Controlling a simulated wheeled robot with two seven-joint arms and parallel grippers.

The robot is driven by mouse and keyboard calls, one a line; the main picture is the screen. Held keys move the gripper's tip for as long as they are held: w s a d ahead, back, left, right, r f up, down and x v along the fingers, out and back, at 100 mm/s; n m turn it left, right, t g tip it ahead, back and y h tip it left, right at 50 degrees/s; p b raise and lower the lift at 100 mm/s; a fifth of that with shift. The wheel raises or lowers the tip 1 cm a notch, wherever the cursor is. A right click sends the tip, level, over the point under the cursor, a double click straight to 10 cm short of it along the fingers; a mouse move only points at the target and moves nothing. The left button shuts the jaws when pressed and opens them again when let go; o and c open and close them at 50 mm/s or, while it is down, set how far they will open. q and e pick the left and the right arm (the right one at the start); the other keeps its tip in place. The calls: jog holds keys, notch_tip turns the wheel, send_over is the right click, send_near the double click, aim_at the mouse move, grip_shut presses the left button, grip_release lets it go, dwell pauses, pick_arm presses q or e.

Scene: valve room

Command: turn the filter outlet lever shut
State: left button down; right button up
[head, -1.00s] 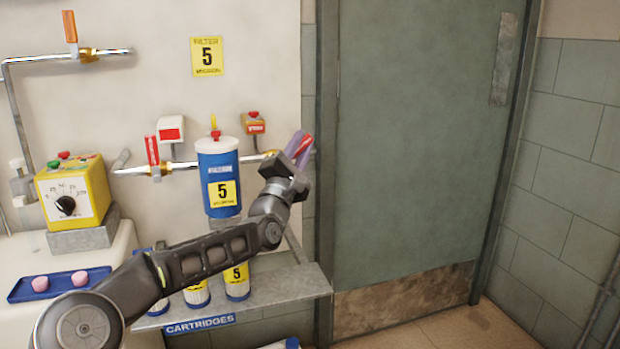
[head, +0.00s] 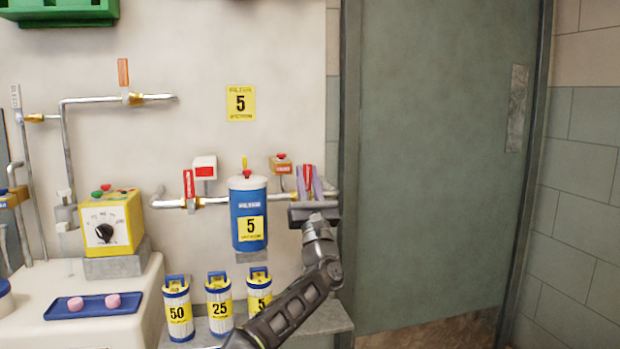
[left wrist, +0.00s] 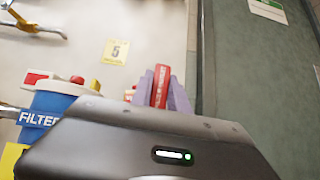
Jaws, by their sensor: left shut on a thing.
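The blue filter housing (head: 248,208) with a yellow "5" label hangs on a horizontal pipe on the wall; it also shows in the left wrist view (left wrist: 48,108). The red outlet lever (head: 308,178) is on the pipe to its right, close to the door frame. It stands about upright, across the pipe. My left gripper (head: 309,182) is shut on this lever, with a purple finger on each side of it. In the left wrist view the lever (left wrist: 161,86) shows between the fingers. The gripper body hides the lever's base and valve. My right gripper is not in view.
Another red lever (head: 188,184) stands upright on the pipe left of the filter. Cartridges (head: 219,304) stand on a shelf below. A yellow dial box (head: 110,222) and a blue tray (head: 78,308) are further left. The green door (head: 430,160) is close on the right.

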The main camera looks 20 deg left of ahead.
pick_arm(q)
jog(key=shift+s+a+n+g+y, duration=0.15)
jog(key=shift+n+g+y, duration=0.25)
jog(key=shift+n+y, duration=0.35)
jog(key=c, duration=1.3)
grip_release()
jog(key=shift+o, duration=0.2)
jog(key=shift+s+d+f+b, duration=0.2)
jog(key=shift+s+f+b, duration=0.1)
jog(key=shift+f, duration=0.15)
jog(key=v, duration=0.6)
jog(key=shift+s+f+b, duration=0.15)
jog(key=shift+s+b, duration=0.05)
jog(key=shift+b, duration=0.25)
jog(key=shift+d, duration=0.15)
